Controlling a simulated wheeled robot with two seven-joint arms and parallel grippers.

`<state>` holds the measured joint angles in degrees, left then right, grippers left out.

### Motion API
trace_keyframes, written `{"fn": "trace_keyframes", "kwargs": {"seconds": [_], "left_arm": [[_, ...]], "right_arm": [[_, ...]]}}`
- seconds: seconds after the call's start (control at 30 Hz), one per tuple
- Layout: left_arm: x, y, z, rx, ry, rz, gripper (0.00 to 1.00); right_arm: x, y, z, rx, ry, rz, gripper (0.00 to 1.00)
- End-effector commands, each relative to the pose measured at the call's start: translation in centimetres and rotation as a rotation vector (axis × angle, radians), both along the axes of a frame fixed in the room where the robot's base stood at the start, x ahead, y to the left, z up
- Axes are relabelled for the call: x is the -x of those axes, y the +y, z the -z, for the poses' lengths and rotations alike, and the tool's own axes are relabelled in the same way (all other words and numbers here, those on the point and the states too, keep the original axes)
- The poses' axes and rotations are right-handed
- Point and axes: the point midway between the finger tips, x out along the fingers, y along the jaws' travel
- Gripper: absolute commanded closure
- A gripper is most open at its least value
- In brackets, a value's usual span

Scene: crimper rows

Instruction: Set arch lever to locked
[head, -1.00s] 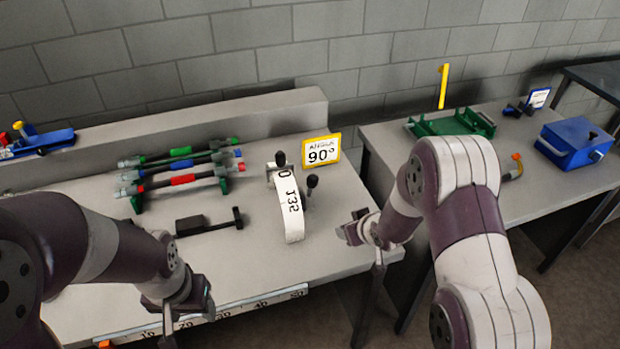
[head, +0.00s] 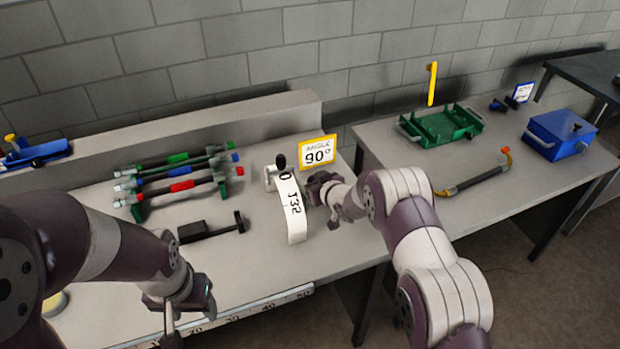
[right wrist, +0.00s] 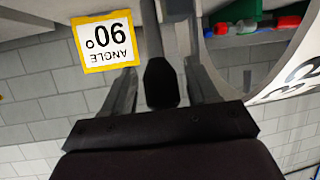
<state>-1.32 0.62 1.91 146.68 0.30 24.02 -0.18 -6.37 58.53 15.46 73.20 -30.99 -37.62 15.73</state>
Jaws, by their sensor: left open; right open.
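The arch lever fixture is a white curved scale (head: 291,208) with printed numbers, standing on the near table, with a black knob (head: 280,161) at its back. A second black knob, on its right side, is hidden behind my right gripper (head: 318,188) in the head view. In the right wrist view a black knob (right wrist: 161,84) sits between the open fingers of my right gripper (right wrist: 160,90); contact cannot be told. A yellow-framed sign reading "ANGLE 90°" (head: 318,152) stands behind the arch. My left gripper (head: 190,305) is open and empty over the table's front edge.
A rack of coloured-band tools (head: 180,176) and a black tool (head: 210,229) lie left of the arch. A ruler strip (head: 230,317) runs along the front edge. The right table holds a green tray (head: 440,127), a blue box (head: 560,135) and a dark bar (head: 475,181).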

Motion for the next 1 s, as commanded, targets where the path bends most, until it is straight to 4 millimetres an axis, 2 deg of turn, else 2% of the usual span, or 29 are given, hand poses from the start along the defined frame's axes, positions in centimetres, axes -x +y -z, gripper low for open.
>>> {"fn": "trace_keyframes", "kwargs": {"seconds": [0.37,0.53,0.57,0.67,0.77,0.9,1.0], "left_arm": [[0.0,0.0,-0.1,0.000,0.000,0.000,0.42],[0.0,0.0,-0.1,0.000,0.000,0.000,0.42],[0.0,0.0,-0.1,0.000,0.000,0.000,0.42],[0.0,0.0,0.1,0.000,0.000,0.000,0.42],[0.0,0.0,1.9,0.000,0.000,0.000,0.42],[0.0,0.0,6.0,0.000,0.001,0.000,0.42],[0.0,0.0,8.1,0.000,0.001,0.000,0.42]], "right_arm": [[-0.6,0.3,0.3,-0.001,0.000,0.000,0.42],[-0.6,0.3,0.3,0.000,0.000,0.000,0.97],[-0.6,0.3,0.3,0.000,0.000,0.000,1.00],[-0.6,0.3,0.4,-0.001,-0.002,0.000,1.00],[-0.2,0.2,1.3,-0.015,-0.038,-0.002,1.00],[0.7,-0.1,2.2,-0.056,-0.168,0.000,1.00],[1.3,-0.3,2.2,-0.084,-0.257,0.001,1.00]]}}
